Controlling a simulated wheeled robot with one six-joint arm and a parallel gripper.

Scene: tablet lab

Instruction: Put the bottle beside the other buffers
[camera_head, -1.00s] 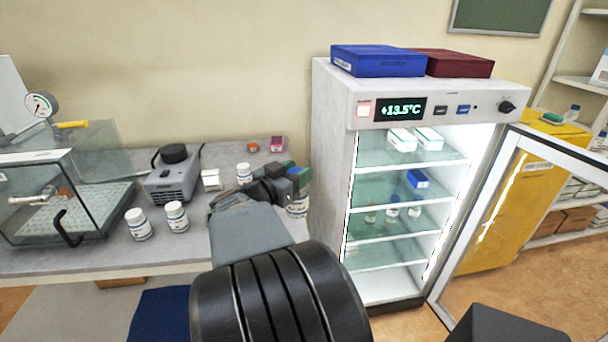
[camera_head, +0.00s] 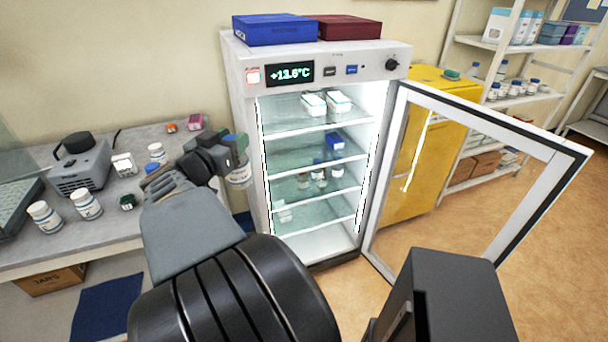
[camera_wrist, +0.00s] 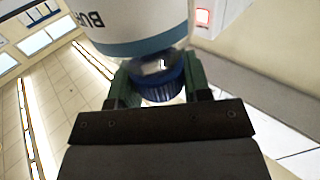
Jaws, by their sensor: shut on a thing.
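My gripper (camera_head: 228,150) is shut on a white bottle with a blue cap. In the wrist view the bottle (camera_wrist: 135,22) appears upside down, with part of a label starting "BU" and a blue-green band. The gripper's green fingers (camera_wrist: 160,82) close on the blue cap. In the head view the held bottle (camera_head: 240,175) hangs below the fingers, between the bench and the fridge. The fridge (camera_head: 245,110) stands with its glass door open. Small bottles (camera_head: 318,174) stand on a lower-middle shelf; their labels are too small to read.
The open fridge door (camera_head: 575,165) reaches out to the right. White boxes (camera_head: 325,103) and a blue box (camera_head: 335,141) sit on upper shelves. The bench (camera_head: 100,225) at left holds white jars (camera_head: 86,204) and a grey device (camera_head: 82,165). Bottles (camera_head: 515,89) also stand on the far right rack.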

